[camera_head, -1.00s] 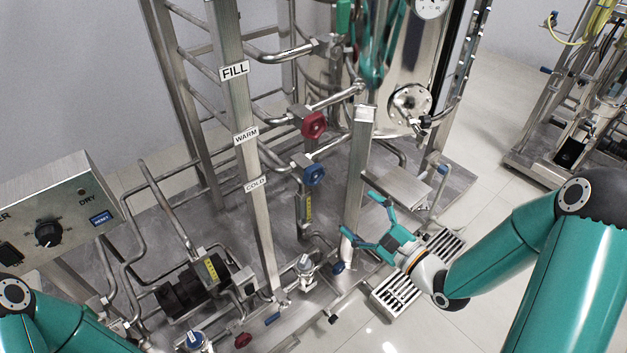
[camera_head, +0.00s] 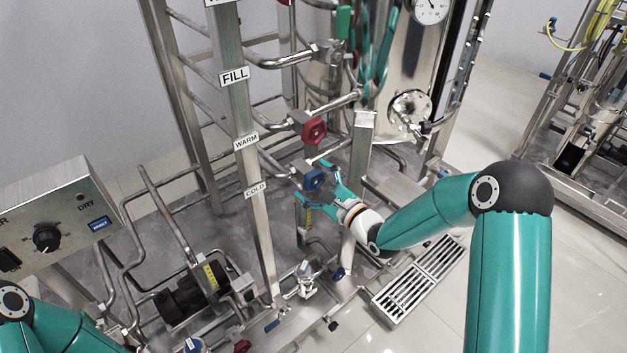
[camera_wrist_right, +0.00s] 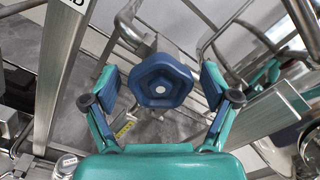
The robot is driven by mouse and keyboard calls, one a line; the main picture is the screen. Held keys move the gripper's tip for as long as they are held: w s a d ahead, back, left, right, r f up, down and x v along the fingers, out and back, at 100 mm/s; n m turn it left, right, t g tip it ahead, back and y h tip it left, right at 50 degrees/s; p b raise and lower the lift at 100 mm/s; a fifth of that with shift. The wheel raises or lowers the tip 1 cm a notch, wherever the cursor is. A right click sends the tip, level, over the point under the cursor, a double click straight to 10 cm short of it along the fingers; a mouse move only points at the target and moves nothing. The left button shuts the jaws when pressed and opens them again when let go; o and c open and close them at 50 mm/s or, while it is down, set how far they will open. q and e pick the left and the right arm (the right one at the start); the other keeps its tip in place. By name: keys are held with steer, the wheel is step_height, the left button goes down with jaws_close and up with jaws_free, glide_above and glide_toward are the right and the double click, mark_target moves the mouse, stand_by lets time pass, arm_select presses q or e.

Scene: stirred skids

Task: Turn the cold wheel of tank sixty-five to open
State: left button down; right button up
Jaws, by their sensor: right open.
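The blue cold wheel (camera_head: 314,180) sits on its pipe beside the post with the COLD label (camera_head: 256,189). My right gripper (camera_head: 322,186) is open at the wheel. In the wrist view its fingers (camera_wrist_right: 160,92) stand on either side of the wheel, with gaps between pads and rim. My left arm (camera_head: 60,325) shows at the lower left; its gripper is out of the picture.
The red warm wheel (camera_head: 314,131) is just above the blue one. An upright steel post (camera_head: 357,180) stands close beside my right gripper. A control box (camera_head: 60,215) is at the left. A floor grate (camera_head: 420,280) lies below my right arm.

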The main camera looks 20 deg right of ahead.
steer(key=shift+c, duration=0.2)
steer(key=c, duration=1.1)
steer(key=shift+f, duration=0.1)
